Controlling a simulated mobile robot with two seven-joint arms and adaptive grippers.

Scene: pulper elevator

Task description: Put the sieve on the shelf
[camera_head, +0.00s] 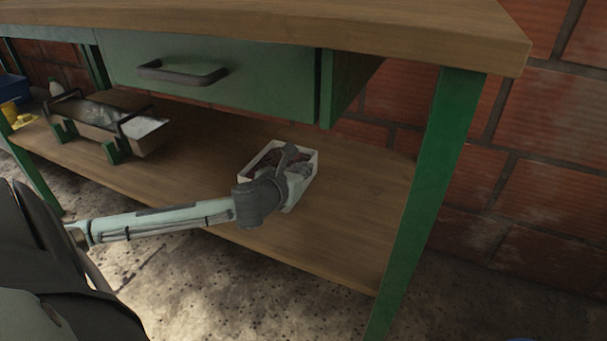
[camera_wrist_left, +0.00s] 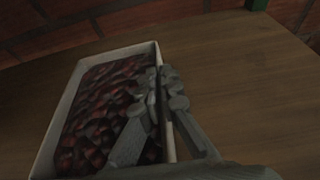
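The sieve (camera_head: 307,183) looks like a pale, open rectangular box full of dark red berries. It sits on the wooden lower shelf (camera_head: 200,145) of a green workbench, or just above it; I cannot tell whether its base touches. My left gripper (camera_head: 287,165) reaches over it from the front left. In the left wrist view, the sieve (camera_wrist_left: 62,110) lies to the left, and my left gripper (camera_wrist_left: 163,88) has its fingers closed together across the right wall's rim, one on each side. My right gripper is not in view.
The bench top (camera_head: 300,22) and a green drawer (camera_head: 200,68) overhang the shelf. A green leg (camera_head: 425,200) stands right of the sieve. A metal trough-like device (camera_head: 115,122) and yellow item (camera_head: 14,115) are at left. Bare shelf lies between device and sieve.

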